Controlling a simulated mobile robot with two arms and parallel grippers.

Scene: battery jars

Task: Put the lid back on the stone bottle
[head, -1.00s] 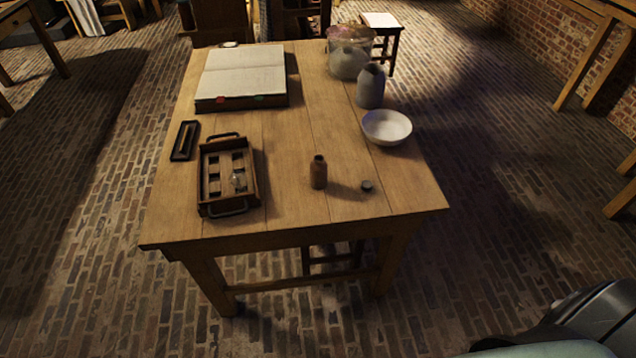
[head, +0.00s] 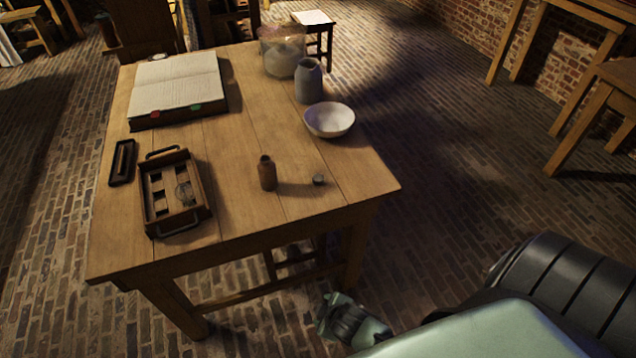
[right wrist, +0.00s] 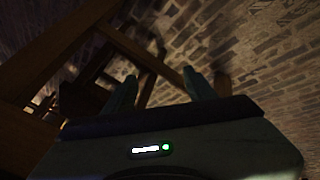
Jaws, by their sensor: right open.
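A small brown stone bottle (head: 268,173) stands upright and open-topped on the wooden table (head: 235,225), near its front edge. A small dark round lid (head: 319,180) lies on the table just right of the bottle, apart from it. My right gripper (head: 340,318) is low in front of the table, below the tabletop, partly hidden by my own arm. In the right wrist view its two fingers (right wrist: 160,85) are spread apart with nothing between them. My left gripper does not show.
A wooden crate (head: 157,225) with handles and a dark narrow tray (head: 122,162) are at left. An open book (head: 175,85), a glass jar (head: 282,52), a grey jar (head: 309,82) and a white bowl (head: 329,119) stand farther back. The tabletop around the lid is clear.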

